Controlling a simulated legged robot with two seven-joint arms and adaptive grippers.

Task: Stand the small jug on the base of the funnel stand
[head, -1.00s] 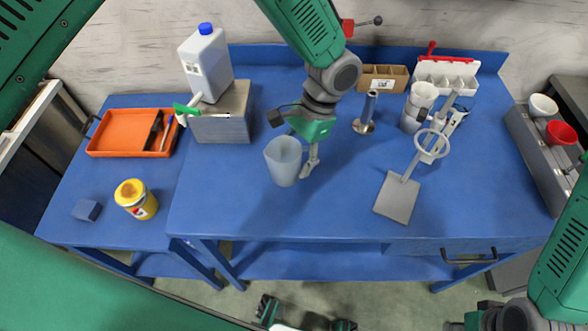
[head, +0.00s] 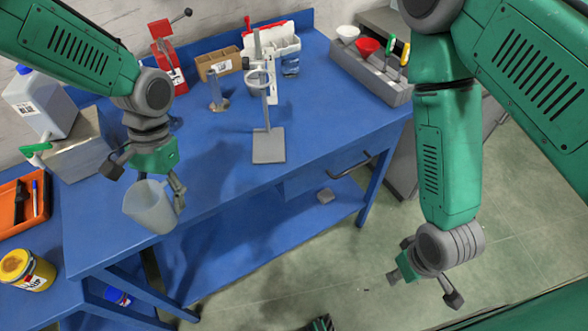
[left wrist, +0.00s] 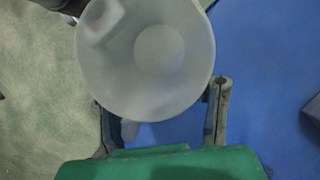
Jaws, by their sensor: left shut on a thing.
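The small jug (head: 148,210) is frosted and translucent. My left gripper (head: 146,180) is shut on it and holds it upright or nearly so, near the front edge of the blue table. In the left wrist view, the jug's round mouth (left wrist: 158,55) lies between the fingers. The funnel stand has a flat grey base (head: 268,146), a rod and a ring (head: 257,79). The base looks bare, and it is to the right of and beyond the jug. My right gripper (head: 425,288) is open and empty, over the floor in front of the table.
A metal cylinder on a foot (head: 217,92) stands left of the funnel stand. A cardboard box (head: 219,66), a red device (head: 167,55) and a white rack (head: 270,42) stand at the back. A grey bin (head: 372,68) is at right. The table between jug and base is clear.

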